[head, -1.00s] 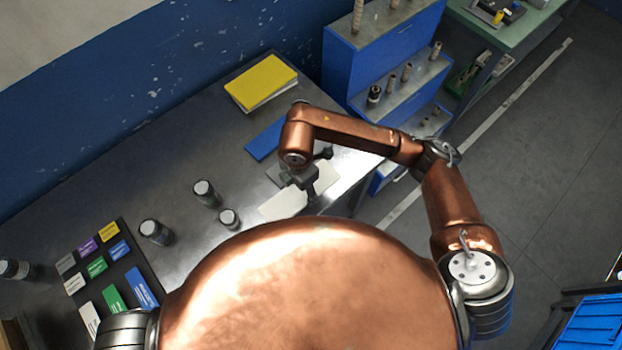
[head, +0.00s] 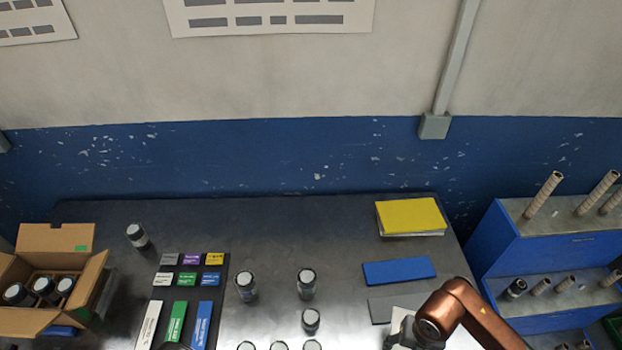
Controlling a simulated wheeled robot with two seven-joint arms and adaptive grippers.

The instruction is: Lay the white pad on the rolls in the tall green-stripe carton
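The open cardboard carton (head: 100,285) stands at the far left, with a small green mark on its raised back flap. Several dark rolls with pale tops (head: 44,287) stand inside it, and no pad lies over those I see. The white pad (head: 399,314) lies at the lower right of the bench, partly hidden by my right arm. My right gripper (head: 400,338) is over or at this pad, at the bottom edge of the view. Its fingers are too hidden to tell open from shut, or whether they touch the pad.
A grey pad (head: 381,308), a blue pad (head: 399,271) and a yellow stack (head: 411,216) lie at the right. Several rolls (head: 306,283) stand mid-bench beside a board of coloured labels (head: 222,262). A blue rack (head: 545,245) stands right. The back centre is clear.

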